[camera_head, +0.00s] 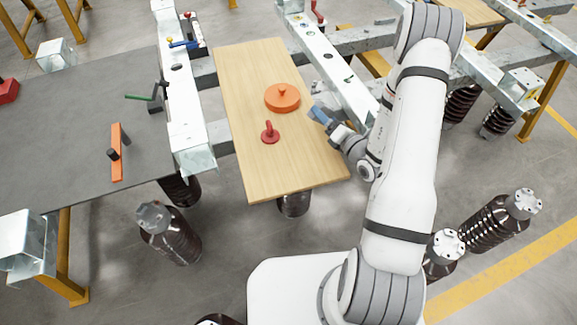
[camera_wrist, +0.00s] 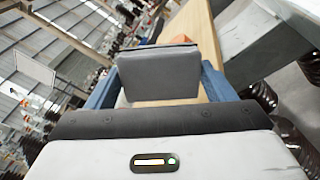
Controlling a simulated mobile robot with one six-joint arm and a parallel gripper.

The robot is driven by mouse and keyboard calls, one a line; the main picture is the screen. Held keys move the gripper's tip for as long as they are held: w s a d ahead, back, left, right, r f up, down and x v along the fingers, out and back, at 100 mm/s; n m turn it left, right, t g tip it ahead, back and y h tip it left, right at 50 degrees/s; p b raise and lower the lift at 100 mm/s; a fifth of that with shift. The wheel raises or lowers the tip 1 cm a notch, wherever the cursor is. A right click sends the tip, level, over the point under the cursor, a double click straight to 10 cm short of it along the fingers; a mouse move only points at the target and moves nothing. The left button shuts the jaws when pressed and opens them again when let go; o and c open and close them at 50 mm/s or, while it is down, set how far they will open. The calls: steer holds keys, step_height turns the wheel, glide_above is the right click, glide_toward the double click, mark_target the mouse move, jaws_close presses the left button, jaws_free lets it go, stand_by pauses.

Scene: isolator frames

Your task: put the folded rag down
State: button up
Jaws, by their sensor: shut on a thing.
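The folded rag (camera_head: 319,114) is blue. My gripper (camera_head: 330,124) is shut on it at the right edge of the wooden board (camera_head: 240,85) in the head view. The rag looks held above the board's edge, but I cannot tell how high. In the wrist view the rag (camera_wrist: 103,91) shows on both sides of the grey finger, which hides its middle.
A round orange lidded thing (camera_head: 282,98) stands on the board, left of my gripper. A red knob-like thing (camera_head: 270,135) stands below it. The board's lower part is clear. A dark table (camera_head: 75,130) holds tools at left. A steel beam (camera_head: 335,70) runs right of the board.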

steer(key=shift+a, duration=0.25)
